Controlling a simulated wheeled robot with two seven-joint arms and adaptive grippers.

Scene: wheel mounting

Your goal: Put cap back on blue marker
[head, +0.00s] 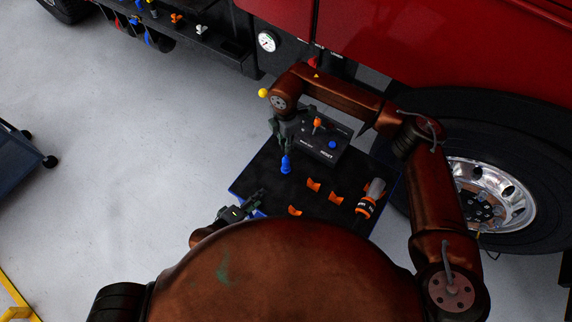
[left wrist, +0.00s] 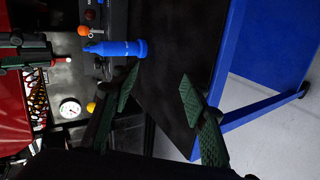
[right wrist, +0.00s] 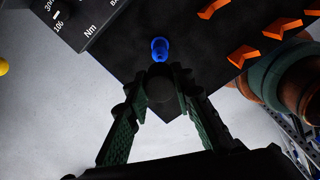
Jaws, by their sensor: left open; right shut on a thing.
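The blue marker part (head: 286,164) shows just below my right gripper (head: 283,148) in the head view. In the left wrist view, the blue part (left wrist: 118,48) has a narrow end toward my right gripper (left wrist: 45,48) and a wider end away from it. In the right wrist view, my right gripper (right wrist: 160,88) is shut on a dark round piece, with the blue part (right wrist: 160,48) beyond it. My left gripper (head: 256,203) is open and empty, low and left of the blue part. Its spread fingers (left wrist: 158,88) show in the left wrist view.
A dark-topped table (head: 262,175) with blue edges lies below. A black device (head: 322,140) with knobs stands at its back. Several orange holders (head: 313,185) and an orange-grey tool (head: 371,197) are to the right. The red truck's wheel (head: 490,190) is farther right.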

